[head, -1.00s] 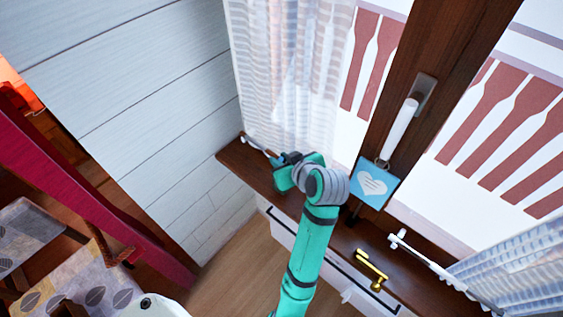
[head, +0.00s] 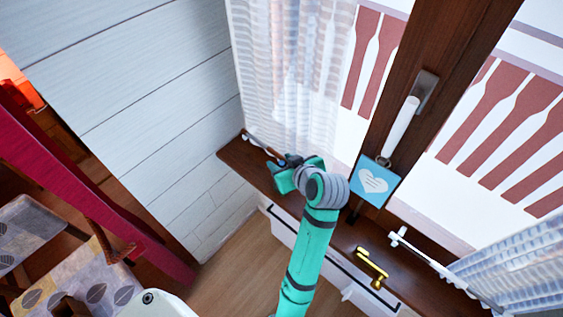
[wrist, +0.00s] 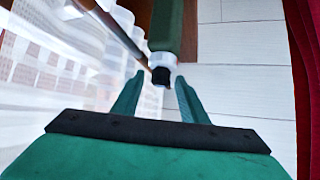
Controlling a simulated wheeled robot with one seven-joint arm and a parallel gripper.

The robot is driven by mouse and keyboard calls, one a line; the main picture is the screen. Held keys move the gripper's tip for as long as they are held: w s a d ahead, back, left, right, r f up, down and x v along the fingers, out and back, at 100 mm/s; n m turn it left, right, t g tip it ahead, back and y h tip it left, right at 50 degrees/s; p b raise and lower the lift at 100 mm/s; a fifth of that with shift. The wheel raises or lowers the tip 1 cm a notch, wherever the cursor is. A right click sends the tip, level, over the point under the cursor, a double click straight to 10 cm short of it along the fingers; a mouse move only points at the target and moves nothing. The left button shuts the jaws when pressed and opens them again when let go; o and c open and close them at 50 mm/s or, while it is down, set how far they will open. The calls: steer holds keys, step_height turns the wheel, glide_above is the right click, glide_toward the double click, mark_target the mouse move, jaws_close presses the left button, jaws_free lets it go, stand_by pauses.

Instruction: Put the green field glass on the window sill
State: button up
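The green field glass (wrist: 166,28) shows at the top middle of the wrist view, with a white ring and a black end pointing towards my gripper. It lies over the brown window sill (wrist: 212,45). My gripper (wrist: 160,77) has its two teal fingers spread, with the black end between the fingertips and gaps showing on both sides. In the head view my gripper (head: 283,170) is low over the left end of the window sill (head: 236,155). The field glass cannot be made out clearly there.
A sheer curtain (head: 290,75) hangs close behind my gripper. A white window stay (head: 258,143) lies by the sill's left end. A blue heart tag (head: 375,183) hangs from the window handle (head: 400,125). A brass latch (head: 371,268) is on the sill further right.

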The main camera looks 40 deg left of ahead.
steer(key=v, duration=1.1)
steer(key=shift+d+r, duration=0.2)
steer(key=shift+d, duration=0.1)
steer(key=shift+s, duration=0.15)
steer(key=s+d+f+m+t+h, duration=0.3)
steer(key=d+f+m+t, duration=0.15)
steer(key=d+f, duration=0.3)
steer(key=s+d+f+m+t+h, duration=0.3)
steer(key=d+f+m, duration=0.35)
steer(key=f, duration=0.25)
steer(key=s+d+r+m+t+h, duration=0.1)
steer(key=s+d+r, duration=0.1)
steer(key=s, duration=0.7)
steer(key=s+d+r+t+h, duration=0.1)
steer(key=s+d+t+h, duration=0.1)
steer(key=s+d, duration=0.3)
steer(key=shift+s+d+r+m+h, duration=0.3)
steer(key=shift+s+r+m, duration=0.1)
steer(key=shift+s, duration=1.9)
